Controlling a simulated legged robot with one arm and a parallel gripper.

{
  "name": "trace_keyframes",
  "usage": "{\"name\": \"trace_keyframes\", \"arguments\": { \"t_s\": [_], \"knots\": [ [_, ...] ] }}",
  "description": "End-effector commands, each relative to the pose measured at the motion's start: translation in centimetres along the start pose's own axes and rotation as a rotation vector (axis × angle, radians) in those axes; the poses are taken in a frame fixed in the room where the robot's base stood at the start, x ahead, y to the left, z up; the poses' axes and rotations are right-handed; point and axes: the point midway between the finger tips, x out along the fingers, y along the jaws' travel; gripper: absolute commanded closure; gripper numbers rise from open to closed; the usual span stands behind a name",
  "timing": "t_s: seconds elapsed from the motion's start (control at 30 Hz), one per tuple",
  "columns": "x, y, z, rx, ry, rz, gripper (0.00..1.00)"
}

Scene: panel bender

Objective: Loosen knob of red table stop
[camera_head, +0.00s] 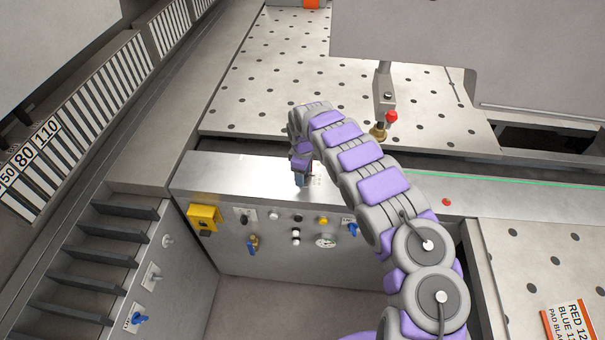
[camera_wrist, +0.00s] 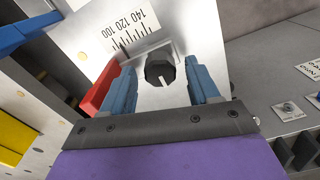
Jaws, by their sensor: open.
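In the wrist view a black knob (camera_wrist: 160,74) with a white line on its face sits on a bare metal plate. A red piece (camera_wrist: 100,90), apparently part of the red table stop, shows at the left, partly hidden by a finger. My gripper (camera_wrist: 158,80) is open, with one blue finger on each side of the knob; I cannot tell whether either touches it. In the head view my gripper (camera_head: 301,180) is over the metal ledge above the control panel, and my arm hides the knob and stop there.
A printed scale (camera_wrist: 130,30) lies beyond the knob. The control panel (camera_head: 270,257) below the ledge carries buttons, a gauge and a yellow box (camera_head: 204,218). A post with a red ball (camera_head: 391,116) stands to the right. A perforated table (camera_head: 260,95) lies behind.

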Motion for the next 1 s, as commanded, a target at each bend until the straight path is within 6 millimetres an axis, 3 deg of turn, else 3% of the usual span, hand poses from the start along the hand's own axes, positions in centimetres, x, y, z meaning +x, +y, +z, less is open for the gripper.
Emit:
{"name": "trace_keyframes", "arguments": {
  "t_s": [0.17,0.7,1.0],
  "knots": [
    [-2.2,0.1,0.0,0.000,0.000,0.004,0.40],
    [-13.8,0.1,-0.2,-0.001,0.001,0.004,0.40],
    [-16.9,0.1,-0.2,0.000,0.000,0.002,0.40]
  ]
}}
